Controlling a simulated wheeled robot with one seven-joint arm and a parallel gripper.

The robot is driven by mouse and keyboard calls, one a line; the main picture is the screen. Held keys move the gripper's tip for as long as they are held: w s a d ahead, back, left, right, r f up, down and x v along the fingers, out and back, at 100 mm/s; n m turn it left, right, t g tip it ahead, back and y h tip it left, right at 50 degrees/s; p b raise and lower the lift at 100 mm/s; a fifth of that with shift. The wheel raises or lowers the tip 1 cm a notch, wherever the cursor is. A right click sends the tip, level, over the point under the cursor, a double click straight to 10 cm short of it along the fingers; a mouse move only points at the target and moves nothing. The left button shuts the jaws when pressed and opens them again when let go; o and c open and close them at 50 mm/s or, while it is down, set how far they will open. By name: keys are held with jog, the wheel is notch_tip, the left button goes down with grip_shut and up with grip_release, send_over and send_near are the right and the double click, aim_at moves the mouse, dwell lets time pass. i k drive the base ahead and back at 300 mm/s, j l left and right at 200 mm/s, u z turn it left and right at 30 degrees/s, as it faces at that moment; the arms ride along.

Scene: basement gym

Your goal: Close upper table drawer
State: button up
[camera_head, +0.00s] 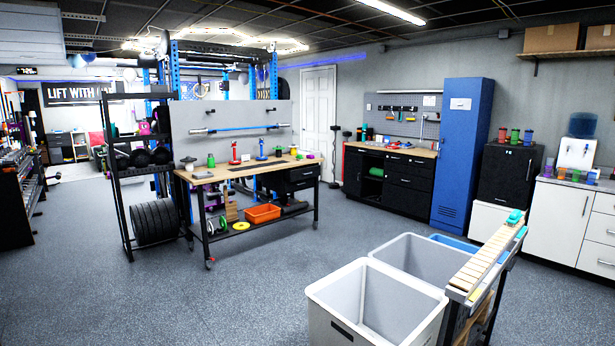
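The wooden-topped work table (222,175) stands left of the middle of the room, on a dark frame with casters. A black drawer unit hangs under its right end. Its upper drawer (303,173) sits just below the tabletop, with a lower drawer (303,184) under it. The drawers are small at this distance, and I cannot tell how far the upper one stands out. My gripper is not in view.
Grey bins (345,325) stand in the near foreground, beside a slatted rack (488,262). A weight rack (125,200) stands left of the table. A black cabinet (408,185) and blue locker (463,150) line the back wall. The grey floor (250,295) before the table is open.

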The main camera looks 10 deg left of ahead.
aim_at(298, 173)
jog(key=i+j+u, duration=0.45)
jog(key=i+u, duration=0.2)
jog(key=i+j+u, duration=0.35)
jog(key=i, duration=0.15)
jog(key=i+u, duration=0.75)
jog(key=i, duration=0.3)
jog(key=i+z, duration=0.15)
jog(key=i, duration=0.75)
jog(key=i+j+z, duration=0.1)
jog(key=i, duration=0.75)
jog(key=i+l+z, duration=0.2)
jog(key=i+z, duration=0.6)
jog(key=i, duration=0.15)
jog(key=i+z, duration=0.4)
jog(key=i+j+z, duration=0.4)
jog(key=i+l+z, duration=0.2)
jog(key=i+z, duration=0.2)
jog(key=i, duration=0.55)
jog(key=i+j+z, duration=0.15)
jog(key=i+z, duration=0.25)
jog(key=i, duration=0.6)
jog(key=i+u, duration=0.45)
jog(key=i, duration=0.25)
jog(key=i+l+u, duration=0.25)
jog(key=i+u, duration=0.15)
jog(key=i, duration=0.35)
